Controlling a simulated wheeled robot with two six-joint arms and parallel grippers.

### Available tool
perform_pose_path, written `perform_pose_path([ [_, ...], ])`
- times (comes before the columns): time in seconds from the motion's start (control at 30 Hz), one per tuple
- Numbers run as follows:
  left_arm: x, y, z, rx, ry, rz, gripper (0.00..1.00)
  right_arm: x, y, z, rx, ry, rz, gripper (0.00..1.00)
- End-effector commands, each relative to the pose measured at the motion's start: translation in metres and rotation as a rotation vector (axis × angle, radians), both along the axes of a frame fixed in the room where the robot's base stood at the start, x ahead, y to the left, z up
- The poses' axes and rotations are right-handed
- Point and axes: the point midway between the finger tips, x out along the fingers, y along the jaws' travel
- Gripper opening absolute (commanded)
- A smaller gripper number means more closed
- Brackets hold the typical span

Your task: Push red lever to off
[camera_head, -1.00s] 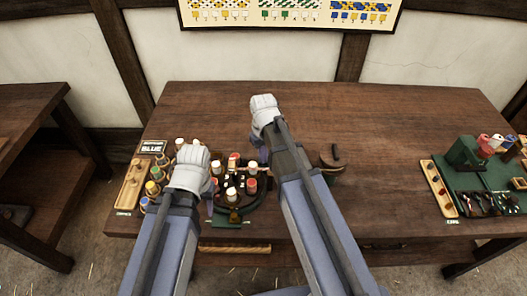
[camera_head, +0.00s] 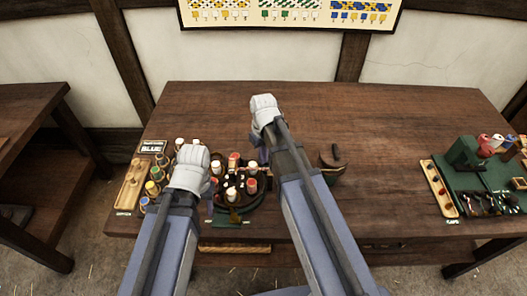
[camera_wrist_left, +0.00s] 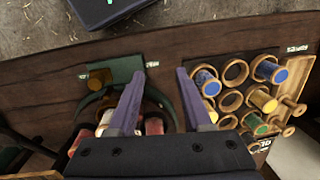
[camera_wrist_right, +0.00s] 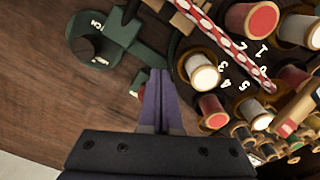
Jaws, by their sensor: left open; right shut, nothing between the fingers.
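A small red piece (camera_wrist_right: 138,84), which looks like the red lever, shows in the right wrist view at a green bracket (camera_wrist_right: 122,28). My right gripper (camera_wrist_right: 160,74) is shut and empty, with its tips just right of the red piece; I cannot tell whether they touch. In the head view my right wrist hides the lever. My left gripper (camera_wrist_left: 160,75) is open and empty, between the round bobbin stand and the bobbin rack.
The dark round stand (camera_head: 238,205) carries several red and white bobbins. A red-and-white cord (camera_wrist_right: 215,35) crosses above it. A wooden rack (camera_wrist_left: 222,72) holds blue, yellow and green bobbins.

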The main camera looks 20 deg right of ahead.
Motion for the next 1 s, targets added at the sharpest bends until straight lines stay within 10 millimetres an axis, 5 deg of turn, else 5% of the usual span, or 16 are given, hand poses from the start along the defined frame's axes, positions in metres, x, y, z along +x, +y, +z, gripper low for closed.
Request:
perform_pose_path([
  [1.0,0.0,0.0,-0.012,0.0,0.0,0.0,0.5,0.01,-0.003,-0.012,0.0,0.0,-0.001,0.0],
])
